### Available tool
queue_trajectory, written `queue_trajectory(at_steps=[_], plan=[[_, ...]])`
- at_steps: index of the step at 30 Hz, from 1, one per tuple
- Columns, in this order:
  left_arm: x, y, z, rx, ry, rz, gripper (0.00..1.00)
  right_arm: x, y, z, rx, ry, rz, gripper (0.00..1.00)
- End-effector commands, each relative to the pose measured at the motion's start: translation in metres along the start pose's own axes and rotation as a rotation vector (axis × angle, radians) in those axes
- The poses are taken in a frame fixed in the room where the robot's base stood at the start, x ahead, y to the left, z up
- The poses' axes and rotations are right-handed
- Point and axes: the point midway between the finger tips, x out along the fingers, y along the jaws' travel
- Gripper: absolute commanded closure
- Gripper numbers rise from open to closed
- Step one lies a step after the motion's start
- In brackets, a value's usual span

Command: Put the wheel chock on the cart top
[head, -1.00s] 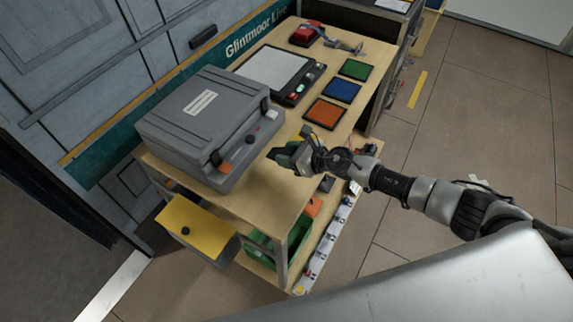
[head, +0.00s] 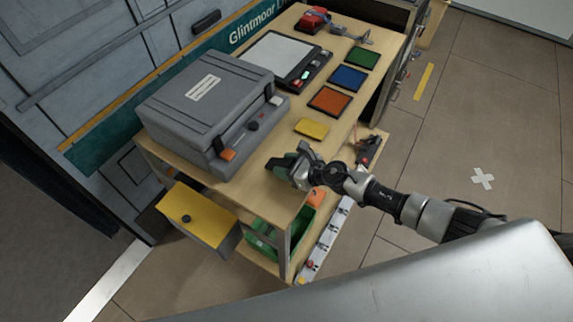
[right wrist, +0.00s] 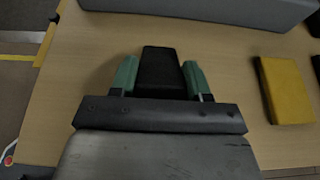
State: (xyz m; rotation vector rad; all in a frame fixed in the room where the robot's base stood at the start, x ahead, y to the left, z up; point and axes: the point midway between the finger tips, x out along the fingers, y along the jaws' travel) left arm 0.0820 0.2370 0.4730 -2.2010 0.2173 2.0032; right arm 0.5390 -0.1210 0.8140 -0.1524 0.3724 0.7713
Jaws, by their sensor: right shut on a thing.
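My right gripper (head: 283,166) is over the near end of the wooden cart top (head: 258,192), to the right of the grey case. In the right wrist view its green fingers (right wrist: 160,80) are shut on the black wheel chock (right wrist: 160,72), one on each side of it. The chock is tapered and lies low over the wood; I cannot tell whether it touches the top. In the head view the gripper mostly hides the chock. My left gripper is not in view.
The grey case (head: 205,110) fills the left of the top. A yellow pad (head: 312,128) lies beyond the gripper, with orange (head: 329,101), blue (head: 347,79) and green (head: 362,57) squares behind. A yellow-topped drawer (head: 195,217) sticks out below. A green bin (head: 262,243) stands underneath.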

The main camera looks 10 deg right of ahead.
Motion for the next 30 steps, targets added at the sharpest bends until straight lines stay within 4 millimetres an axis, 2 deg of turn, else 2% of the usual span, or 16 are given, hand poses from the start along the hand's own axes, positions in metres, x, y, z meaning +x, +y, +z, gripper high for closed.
queue_trajectory(at_steps=[1, 6, 17, 20, 30], plan=[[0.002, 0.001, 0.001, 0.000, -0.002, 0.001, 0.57, 0.001, 0.000, -0.002, 0.000, 0.000, 0.000, 0.52], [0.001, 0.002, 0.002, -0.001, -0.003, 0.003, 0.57, 0.000, 0.000, -0.001, 0.000, 0.000, 0.000, 0.28], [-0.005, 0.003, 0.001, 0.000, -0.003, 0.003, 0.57, -0.003, 0.000, 0.004, 0.000, 0.001, 0.000, 0.28], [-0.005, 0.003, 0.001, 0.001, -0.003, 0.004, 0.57, -0.018, -0.001, 0.001, -0.001, 0.003, -0.002, 0.28], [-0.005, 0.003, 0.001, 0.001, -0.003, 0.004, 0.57, -0.090, -0.001, 0.001, -0.003, 0.003, -0.001, 0.28]])
